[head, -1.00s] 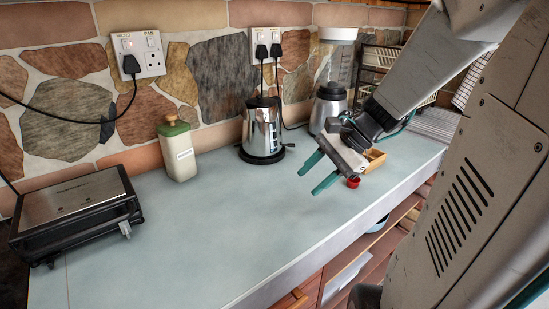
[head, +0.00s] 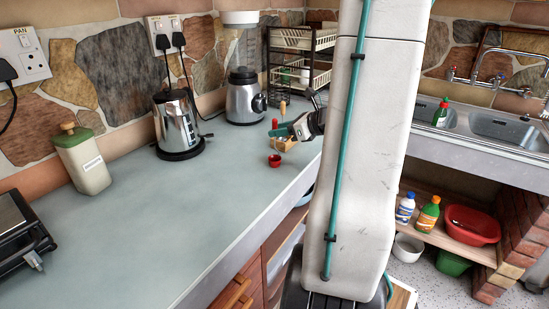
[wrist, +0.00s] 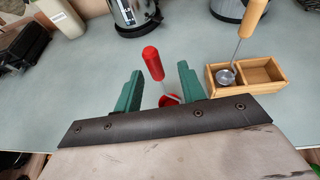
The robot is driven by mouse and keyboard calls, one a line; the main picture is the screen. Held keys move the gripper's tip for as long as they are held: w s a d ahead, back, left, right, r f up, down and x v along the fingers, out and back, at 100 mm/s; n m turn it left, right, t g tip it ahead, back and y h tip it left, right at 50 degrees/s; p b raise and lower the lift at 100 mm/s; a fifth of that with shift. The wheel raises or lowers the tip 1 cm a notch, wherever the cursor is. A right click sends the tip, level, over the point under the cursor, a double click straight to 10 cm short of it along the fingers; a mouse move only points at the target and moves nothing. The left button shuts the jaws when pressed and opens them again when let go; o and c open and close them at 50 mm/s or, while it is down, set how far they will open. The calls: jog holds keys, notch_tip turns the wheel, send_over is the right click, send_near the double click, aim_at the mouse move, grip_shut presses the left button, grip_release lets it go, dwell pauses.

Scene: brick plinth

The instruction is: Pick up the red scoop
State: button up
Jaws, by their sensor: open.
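The red scoop (head: 275,161) stands on the grey-blue counter near its front edge, its red handle pointing up. In the wrist view its handle (wrist: 152,63) rises between my fingers, and its cup is partly hidden behind the gripper's dark front plate. My gripper (wrist: 160,69) is open, with one green finger on each side of the scoop and a gap to each. In the head view my gripper (head: 279,129) reaches in from the right at the scoop's handle.
A two-compartment wooden box (wrist: 268,88) stands close right of the scoop, with a wooden-handled metal scoop (wrist: 226,76) in its left compartment. A kettle (head: 178,122), a blender (head: 244,100) and a dish rack (head: 306,38) stand behind.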

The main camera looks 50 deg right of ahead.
jog(key=x, duration=0.4)
jog(key=shift+w+a, duration=0.1)
jog(key=shift+a, duration=0.05)
grip_shut()
jog(key=shift+r, duration=0.15)
